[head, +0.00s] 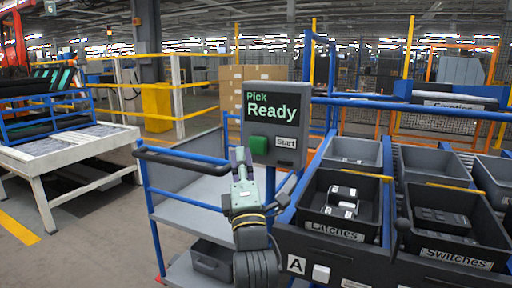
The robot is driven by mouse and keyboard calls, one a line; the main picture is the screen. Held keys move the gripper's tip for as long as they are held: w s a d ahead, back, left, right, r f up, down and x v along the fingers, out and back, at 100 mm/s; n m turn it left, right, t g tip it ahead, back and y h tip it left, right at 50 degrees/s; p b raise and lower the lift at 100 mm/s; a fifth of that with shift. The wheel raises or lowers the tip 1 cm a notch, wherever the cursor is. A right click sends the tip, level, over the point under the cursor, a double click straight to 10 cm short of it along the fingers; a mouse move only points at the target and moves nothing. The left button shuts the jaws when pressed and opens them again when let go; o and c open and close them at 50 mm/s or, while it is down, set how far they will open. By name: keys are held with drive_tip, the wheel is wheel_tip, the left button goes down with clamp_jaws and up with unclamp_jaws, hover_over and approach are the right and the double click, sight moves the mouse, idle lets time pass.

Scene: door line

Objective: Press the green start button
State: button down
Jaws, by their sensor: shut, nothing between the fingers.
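The green start button (259,143) is on the front of a grey control box, left of a label reading "Start". The box's screen (270,106) reads "Pick Ready". My gripper (240,157) is shut and empty, pointing up just below and left of the button. The button's face shows clear of the fingers. I cannot tell how far the fingertips stand from the box.
A blue-framed cart (185,178) with a black handle stands left of my arm. Black bins marked "Latches" (335,231) and "Switches" (456,262) are at the right.

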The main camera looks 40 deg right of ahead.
sight(248, 141)
drive_tip(key=shift+w+d+b, duration=0.15)
drive_tip(key=shift+w+d, duration=0.1)
drive_tip(key=shift+d, duration=0.25)
drive_tip(key=shift+w+d+b, duration=0.15)
drive_tip(key=shift+w+d, duration=0.05)
drive_tip(key=shift+d, duration=0.3)
drive_tip(key=shift+d, duration=0.1)
idle(0.6)
drive_tip(key=shift+w+d+b, duration=0.15)
drive_tip(key=shift+d+b, duration=0.15)
drive_tip(key=shift+b, duration=0.05)
drive_tip(key=shift+w+d+b, duration=0.25)
drive_tip(key=shift+d+b, duration=0.1)
drive_tip(key=shift+d, duration=0.2)
idle(0.7)
idle(0.4)
drive_tip(key=shift+s+a, duration=0.2)
drive_tip(key=shift+a, duration=0.25)
drive_tip(key=shift+s+a, duration=0.2)
drive_tip(key=shift+a, duration=0.25)
drive_tip(key=shift+a, duration=0.1)
drive_tip(key=a, duration=0.1)
drive_tip(key=s+a, duration=0.1)
drive_tip(key=a, duration=0.1)
drive_tip(key=s+a, duration=0.1)
drive_tip(key=shift+a+b, duration=0.25)
drive_tip(key=shift+b, duration=0.1)
